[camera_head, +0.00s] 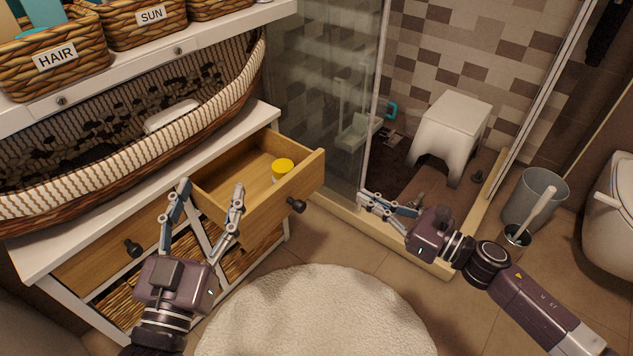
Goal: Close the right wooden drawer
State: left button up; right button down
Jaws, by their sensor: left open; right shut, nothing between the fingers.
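The right wooden drawer (280,205) stands pulled out of the white cabinet, with a dark round knob (296,205) on its front. A small jar with a yellow lid (283,170) is inside it. My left gripper (212,190) is open in front of the cabinet, its fingers spread near the left side of the open drawer; one finger overlaps the drawer in view, and I cannot tell if they touch. My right gripper (363,202) is shut and empty, to the right of the drawer front and apart from it. The left wooden drawer (110,250) is shut.
A large wicker basket (215,95) lies on the cabinet top (250,118). Wicker drawers sit below. A round white rug (315,315) covers the floor in front. The glass shower wall (325,100) is behind the open drawer. A grey bin (535,195) stands at the right.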

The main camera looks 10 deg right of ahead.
aim_at(308, 166)
jog(key=b+x, duration=0.1)
jog(key=x, duration=1.2)
pick_arm(q)
notch_tip(308, 166, up, 6)
jog(key=s+t+h, duration=0.1)
jog(key=s+t, duration=0.1)
jog(key=t, duration=0.1)
jog(key=shift+r, duration=0.2)
pick_arm(e)
jog(key=shift+w+a, duration=0.35)
pick_arm(q)
jog(key=shift+d, duration=0.1)
